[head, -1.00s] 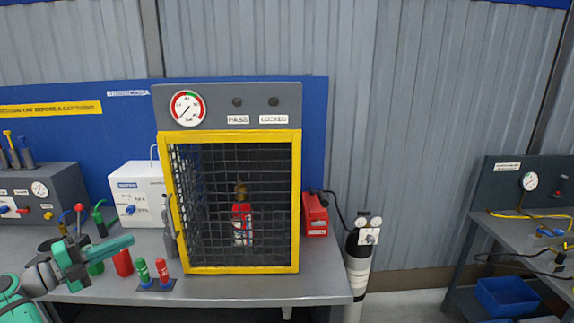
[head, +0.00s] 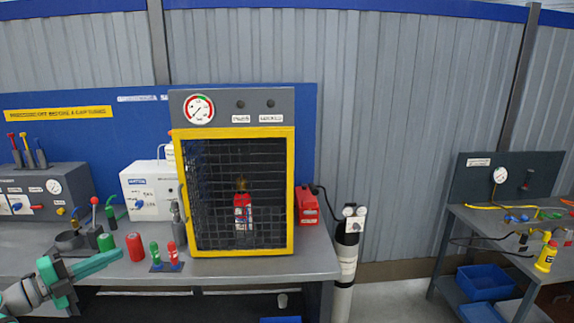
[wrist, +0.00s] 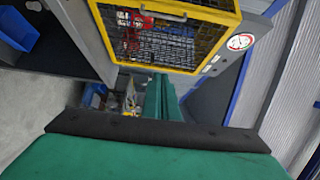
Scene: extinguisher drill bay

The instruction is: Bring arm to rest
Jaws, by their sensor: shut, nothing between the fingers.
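My gripper (head: 100,263) is at the lower left of the head view, in front of the bench's front edge. Its green fingers are together with nothing between them and point right. In the wrist view the shut fingers (wrist: 160,98) point toward the yellow-framed mesh cage. The cage (head: 290,190) stands on the bench with its mesh front shut, and a small red extinguisher (head: 243,212) is upright inside. It also shows in the wrist view (wrist: 215,15). My gripper touches nothing that I can see.
On the bench (head: 310,264) near my gripper stand a red cylinder (head: 135,246), a green cylinder (head: 106,242) and a small stand with a green and a red piece (head: 172,252). A gas bottle (head: 346,255) stands at the bench's right end. Floor is free between the benches.

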